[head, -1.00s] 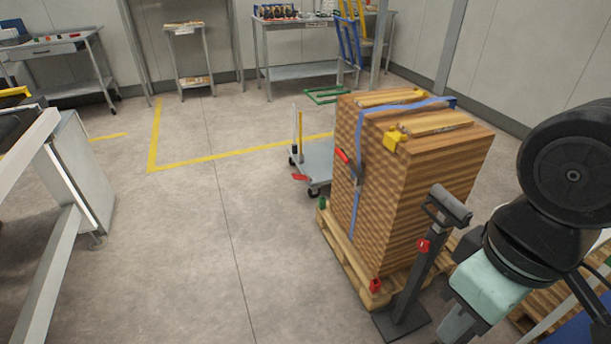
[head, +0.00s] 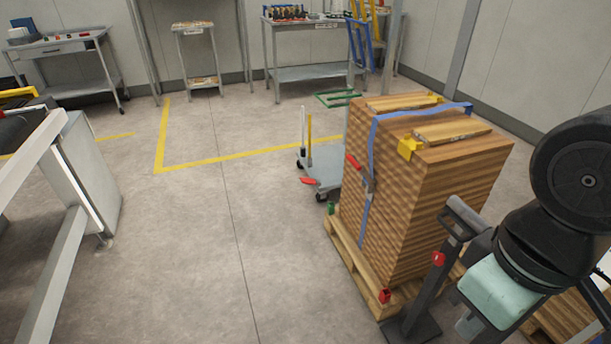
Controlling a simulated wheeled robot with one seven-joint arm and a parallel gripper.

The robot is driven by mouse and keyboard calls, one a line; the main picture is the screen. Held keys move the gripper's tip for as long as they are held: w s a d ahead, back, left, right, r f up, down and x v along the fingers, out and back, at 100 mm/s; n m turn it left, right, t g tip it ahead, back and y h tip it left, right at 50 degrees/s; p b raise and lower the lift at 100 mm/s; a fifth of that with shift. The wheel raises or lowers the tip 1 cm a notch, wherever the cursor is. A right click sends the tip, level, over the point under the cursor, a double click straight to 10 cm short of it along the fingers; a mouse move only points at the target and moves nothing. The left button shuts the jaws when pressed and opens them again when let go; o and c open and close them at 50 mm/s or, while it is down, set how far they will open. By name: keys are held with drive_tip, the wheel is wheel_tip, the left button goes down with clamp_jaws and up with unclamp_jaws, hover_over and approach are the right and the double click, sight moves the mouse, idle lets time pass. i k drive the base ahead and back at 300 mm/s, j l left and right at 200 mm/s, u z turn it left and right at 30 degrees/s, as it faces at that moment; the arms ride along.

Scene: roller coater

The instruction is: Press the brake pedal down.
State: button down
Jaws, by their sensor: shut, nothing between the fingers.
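A small red pedal (head: 308,181) sticks out low at the left end of a grey platform trolley (head: 326,165), close to the floor. It looks like the brake pedal; its exact tilt is too small to tell. My gripper (head: 467,325) is at the lower right, below its pale green body, shut and holding nothing. It is well apart from the pedal, with the strapped wood stack between them in the picture. The trolley's right part is hidden behind that stack.
A tall strapped wood stack (head: 440,190) stands on a pallet (head: 352,262). A dark roller stand (head: 428,280) stands before it, close to my gripper. A white-framed machine (head: 92,175) is at left. The floor between machine and pallet is clear.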

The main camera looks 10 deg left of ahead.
sight(304, 181)
drive_tip(key=i+j, duration=0.95)
drive_tip(key=i+j+z, duration=0.15)
drive_tip(key=i+j, duration=1.8)
drive_tip(key=i+j+z, duration=0.05)
drive_tip(key=j, duration=0.05)
